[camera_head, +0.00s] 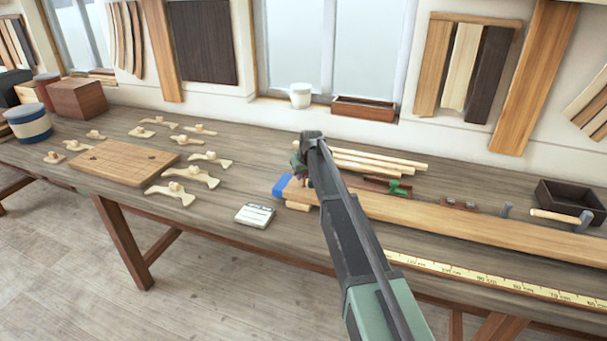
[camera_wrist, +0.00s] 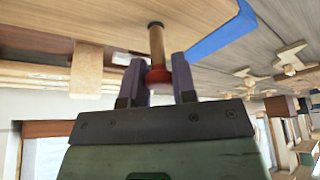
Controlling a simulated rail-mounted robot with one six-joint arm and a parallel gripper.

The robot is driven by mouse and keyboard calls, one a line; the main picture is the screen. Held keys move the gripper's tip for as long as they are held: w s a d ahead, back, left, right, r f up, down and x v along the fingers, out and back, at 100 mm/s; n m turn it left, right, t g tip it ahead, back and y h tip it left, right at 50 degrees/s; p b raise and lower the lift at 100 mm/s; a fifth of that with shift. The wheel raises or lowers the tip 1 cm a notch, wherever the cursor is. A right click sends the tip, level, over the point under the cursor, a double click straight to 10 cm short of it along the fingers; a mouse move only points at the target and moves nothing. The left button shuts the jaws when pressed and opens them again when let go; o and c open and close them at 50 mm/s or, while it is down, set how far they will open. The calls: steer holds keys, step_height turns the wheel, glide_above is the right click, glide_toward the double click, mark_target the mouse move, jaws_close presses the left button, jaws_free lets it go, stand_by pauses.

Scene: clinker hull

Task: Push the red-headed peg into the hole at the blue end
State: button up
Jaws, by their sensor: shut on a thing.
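The peg (camera_wrist: 156,45) has a pale wooden shaft and a red head (camera_wrist: 158,76). My gripper (camera_wrist: 158,68) is shut on the peg near its red head. In the wrist view the shaft reaches to a dark round spot (camera_wrist: 155,24) on the wooden plank (camera_wrist: 95,18), near the blue end (camera_wrist: 225,32). I cannot tell how far the tip is inside the hole. In the head view my gripper (camera_head: 303,178) is over the plank (camera_head: 430,208) beside its blue end (camera_head: 282,187), and my arm hides the peg.
Wooden strips (camera_head: 375,160) and a green clamp-like tool (camera_head: 398,187) lie behind the plank. A mallet (camera_head: 560,217) and dark box (camera_head: 570,198) are at right. A pegboard (camera_head: 125,162) with several wooden pieces around it is at left. A white notepad (camera_head: 255,214) lies near the front edge.

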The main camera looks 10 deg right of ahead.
steer(key=shift+f+b, duration=0.95)
steer(key=shift+s+r, duration=0.1)
steer(key=o, duration=1)
steer(key=shift+c, duration=0.2)
step_height(320, 180, up, 8)
steer(key=p, duration=0.8)
steer(key=shift+r, duration=0.1)
steer(key=shift+f, duration=0.2)
